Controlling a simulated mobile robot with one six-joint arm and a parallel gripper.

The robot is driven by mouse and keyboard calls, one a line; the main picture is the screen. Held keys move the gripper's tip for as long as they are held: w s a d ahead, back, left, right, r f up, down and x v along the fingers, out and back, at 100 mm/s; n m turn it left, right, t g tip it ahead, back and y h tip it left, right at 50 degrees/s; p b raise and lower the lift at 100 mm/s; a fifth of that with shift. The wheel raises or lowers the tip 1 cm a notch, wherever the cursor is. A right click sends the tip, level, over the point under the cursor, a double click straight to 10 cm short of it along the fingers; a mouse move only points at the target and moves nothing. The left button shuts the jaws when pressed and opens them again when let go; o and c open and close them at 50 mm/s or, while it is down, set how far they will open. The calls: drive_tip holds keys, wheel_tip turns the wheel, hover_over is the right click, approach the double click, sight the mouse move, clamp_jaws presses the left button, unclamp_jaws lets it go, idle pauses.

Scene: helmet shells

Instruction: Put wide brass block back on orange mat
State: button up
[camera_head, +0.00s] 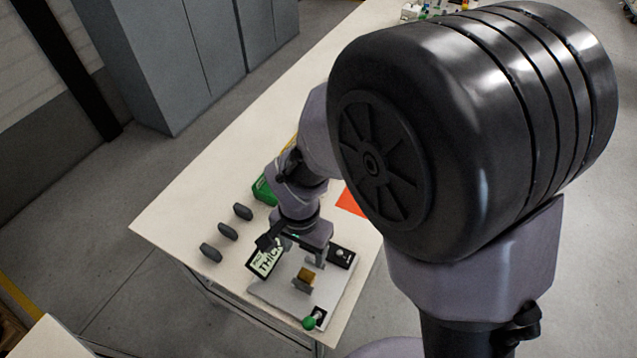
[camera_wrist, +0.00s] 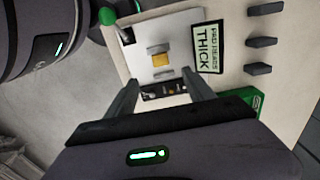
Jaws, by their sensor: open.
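The brass block (camera_head: 306,273) sits on a small seat on the pale grey plate (camera_head: 272,291) near the table's front corner. In the wrist view the brass block (camera_wrist: 161,60) lies just beyond the fingertips, roughly centred between them. My gripper (camera_head: 294,251) is open and empty above the plate; its two spread fingers also show in the wrist view (camera_wrist: 161,82). I see no contact with the block. The orange mat (camera_head: 350,203) lies farther back on the table, partly hidden by my arm; it does not show in the wrist view.
A sign reading THICK (camera_head: 266,261) stands at the plate's left. A black box (camera_head: 342,257) and a green knob (camera_head: 309,323) are at its other edges. Several dark oval pieces (camera_head: 228,231) line the left side, with clear table around them. A green box (camera_head: 262,191) stands behind.

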drive_tip(key=b, duration=0.3)
hover_over(307, 275)
drive_tip(key=f, duration=0.9)
drive_tip(key=shift+s+a+f, duration=0.1)
drive_tip(key=shift+s, duration=0.1)
drive_tip(key=f+b, duration=0.1)
drive_tip(key=f, duration=0.4)
drive_tip(key=shift+w+b, duration=0.2)
drive_tip(key=shift+b, duration=0.15)
drive_tip(key=shift+r, duration=0.15)
drive_tip(key=shift+c, duration=0.4)
clamp_jaws()
